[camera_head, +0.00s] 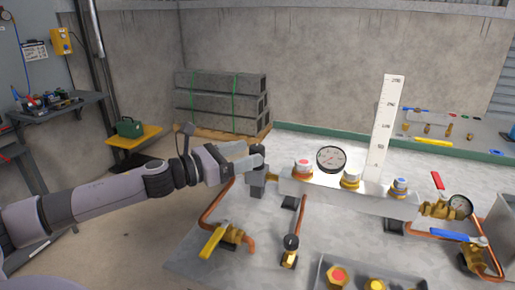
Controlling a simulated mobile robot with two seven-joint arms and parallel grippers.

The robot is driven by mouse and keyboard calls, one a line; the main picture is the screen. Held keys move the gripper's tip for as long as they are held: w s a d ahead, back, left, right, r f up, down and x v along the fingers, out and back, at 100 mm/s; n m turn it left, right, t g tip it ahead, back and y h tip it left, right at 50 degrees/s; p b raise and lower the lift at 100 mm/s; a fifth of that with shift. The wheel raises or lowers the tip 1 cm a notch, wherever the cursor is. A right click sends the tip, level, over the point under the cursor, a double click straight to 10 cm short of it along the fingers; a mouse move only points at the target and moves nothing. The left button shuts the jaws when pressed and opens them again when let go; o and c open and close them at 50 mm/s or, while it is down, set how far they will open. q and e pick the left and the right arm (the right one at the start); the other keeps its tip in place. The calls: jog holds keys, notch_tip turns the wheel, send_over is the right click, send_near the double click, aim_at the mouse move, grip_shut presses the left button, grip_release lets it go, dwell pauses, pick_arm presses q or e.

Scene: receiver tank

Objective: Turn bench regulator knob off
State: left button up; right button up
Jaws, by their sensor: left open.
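The bench manifold (335,190) is a pale metal bar on the workbench, with a round pressure gauge (331,158) on it. At its left end stands a dark grey upright cylindrical part (257,186), which looks like the regulator knob. My left gripper (247,161) comes in from the left and is open, with its fingers at the top of this part. Whether they touch it I cannot tell. The fingers partly hide its top, and its turn position does not show. My right gripper is not in view.
A yellow lever valve (213,241) and a small black-topped fitting (291,242) are in front. A white scale (386,125) rises behind. Bare bench lies between the front fittings.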

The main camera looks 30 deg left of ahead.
aim_at(250, 152)
pick_arm(q)
jog(key=shift+p+x, duration=0.55)
jog(key=shift+x, duration=0.6)
jog(key=shift+p+x, duration=0.3)
jog(key=shift+x, duration=0.5)
jog(key=shift+c, duration=0.3)
jog(key=c, duration=0.9)
